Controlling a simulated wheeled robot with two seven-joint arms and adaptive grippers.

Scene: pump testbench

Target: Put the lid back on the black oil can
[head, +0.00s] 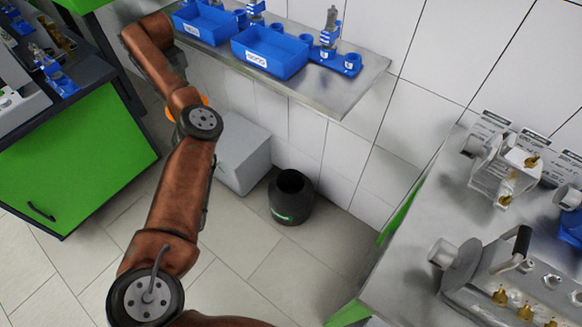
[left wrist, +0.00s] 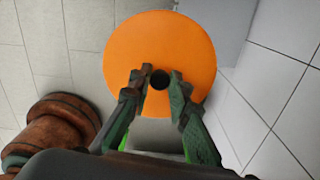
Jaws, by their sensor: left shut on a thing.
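The black oil can (head: 291,199) stands upright on the tiled floor in the head view, its round top opening uncovered and a green label on its side. The orange round lid (left wrist: 160,38) with a black knob (left wrist: 160,79) fills the middle of the left wrist view. My left gripper (left wrist: 161,77) is shut on the knob, one finger on each side. In the head view only slivers of the lid (head: 169,114) show behind my left arm, left of the can. The left gripper is hidden there. My right gripper is not in view.
A grey box (head: 241,160) stands on the floor just left of the can, by the tiled wall. A metal shelf (head: 345,95) with blue trays (head: 270,52) juts out above. A green cabinet (head: 75,165) is at left, a metal workbench (head: 395,275) with pump parts at right.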

